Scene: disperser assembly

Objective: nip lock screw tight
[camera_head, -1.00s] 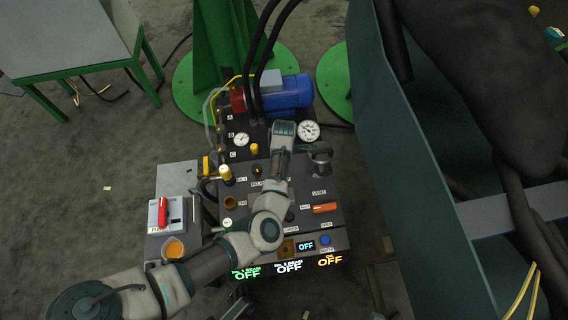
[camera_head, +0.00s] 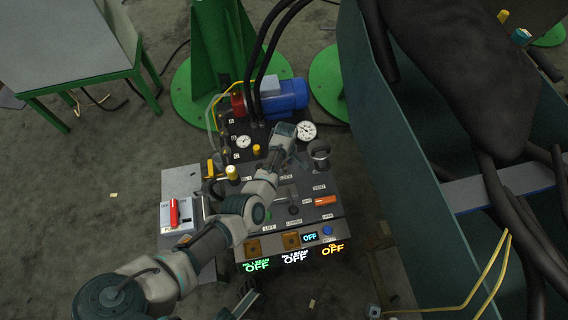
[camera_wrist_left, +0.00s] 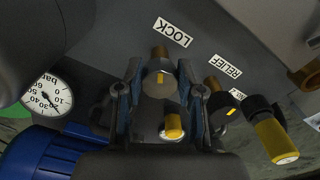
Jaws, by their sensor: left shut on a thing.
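The lock screw (camera_wrist_left: 160,82), a round grey knob with a yellow mark on a brass stem, stands below the LOCK label (camera_wrist_left: 173,32) in the left wrist view. My left gripper (camera_wrist_left: 163,92) is shut on it, with one finger on each side. In the head view, my left wrist and hand reach over the back of the control panel (camera_head: 330,185) near the LOCK label (camera_head: 286,177). They hide the screw there.
A RELIEF knob (camera_wrist_left: 222,98) and a yellow-capped knob (camera_wrist_left: 275,138) stand close to the right finger in the wrist view. A pressure gauge (camera_head: 306,131) and a blue motor (camera_head: 286,95) are behind the panel. A large green machine wall (camera_head: 400,150) rises on the right.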

